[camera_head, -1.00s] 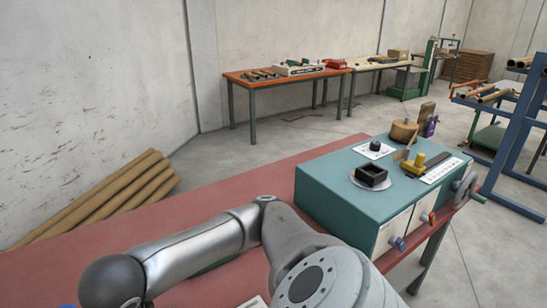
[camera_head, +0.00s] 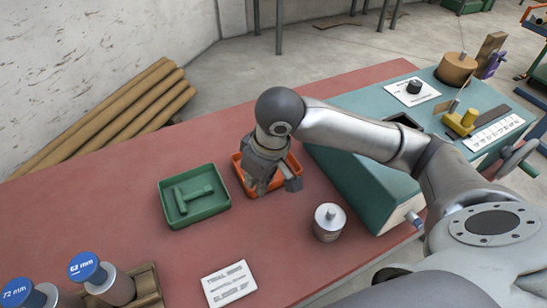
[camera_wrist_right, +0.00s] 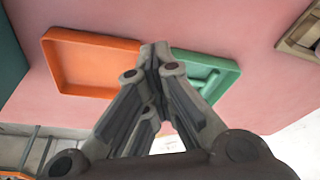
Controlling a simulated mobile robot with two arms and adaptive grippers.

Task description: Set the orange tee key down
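I cannot make out an orange tee key in either view. My right gripper (camera_head: 268,182) reaches down over the orange tray (camera_head: 243,178), hiding part of it. In the right wrist view my right gripper's fingertips (camera_wrist_right: 156,52) are together, with nothing visible between them. There the orange tray (camera_wrist_right: 92,62) shows a bare floor on its visible part. A green tee key (camera_head: 193,199) lies in the green tray (camera_head: 213,210), left of the orange one; the green tray also shows in the right wrist view (camera_wrist_right: 222,66). My left gripper is out of view.
A teal machine box (camera_head: 360,180) with a yellow part (camera_head: 462,121) on top stands right. A metal cylinder (camera_head: 329,222) stands near the table's front. A printed card (camera_head: 229,284) and blue-topped 63 mm (camera_head: 88,268) and 72 mm (camera_head: 18,293) cylinders are front left.

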